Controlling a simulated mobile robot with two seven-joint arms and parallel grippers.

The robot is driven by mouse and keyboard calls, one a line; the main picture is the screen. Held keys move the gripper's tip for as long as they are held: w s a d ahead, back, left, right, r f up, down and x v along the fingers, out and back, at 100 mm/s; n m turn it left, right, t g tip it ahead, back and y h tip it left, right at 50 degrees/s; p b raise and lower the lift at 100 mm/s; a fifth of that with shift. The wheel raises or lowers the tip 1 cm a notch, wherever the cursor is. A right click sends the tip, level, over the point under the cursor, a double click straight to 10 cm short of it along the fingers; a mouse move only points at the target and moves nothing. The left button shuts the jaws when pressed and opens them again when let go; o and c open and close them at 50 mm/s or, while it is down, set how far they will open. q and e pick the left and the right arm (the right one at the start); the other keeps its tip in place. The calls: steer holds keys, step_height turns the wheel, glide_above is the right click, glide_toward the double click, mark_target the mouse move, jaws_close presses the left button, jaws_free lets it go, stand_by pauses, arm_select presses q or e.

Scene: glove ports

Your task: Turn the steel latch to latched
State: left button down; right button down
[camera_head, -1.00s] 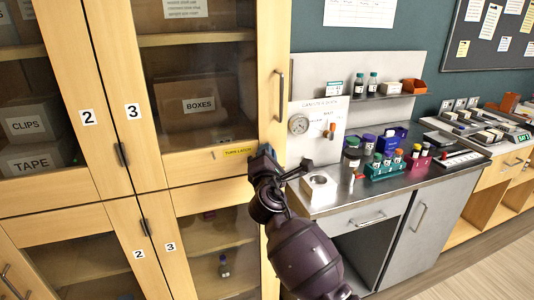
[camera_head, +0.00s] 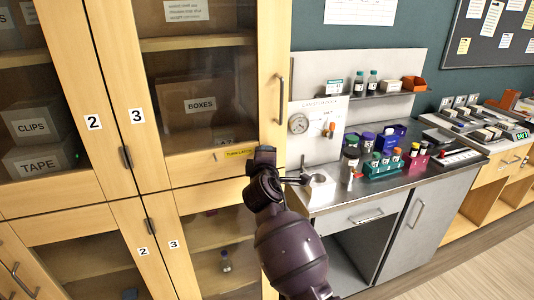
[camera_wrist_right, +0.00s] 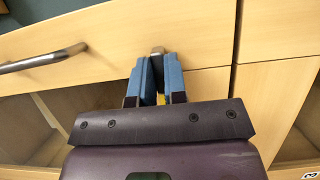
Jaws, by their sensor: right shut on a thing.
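The steel latch (camera_wrist_right: 157,51) shows in the right wrist view as a small grey metal end between the fingertips, on the light wood cabinet front. Most of it is hidden by the fingers. My right gripper (camera_wrist_right: 158,70) has blue fingers, shut on the latch. In the head view my right gripper (camera_head: 264,154) is at the right edge of cabinet door 3, and it covers the latch there. A yellow label reading TURN LATCH (camera_head: 238,153) is just left of it. My left gripper is not in view.
A vertical door handle (camera_head: 281,99) stands above the gripper. To the right, a steel counter (camera_head: 345,191) holds a white block (camera_head: 318,188), bottles and a teal vial rack (camera_head: 383,169). Lower glass doors are below.

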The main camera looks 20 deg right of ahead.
stand_by(0.4)
steer(key=c, duration=1.2)
jaws_free()
steer(key=shift+o, duration=0.2)
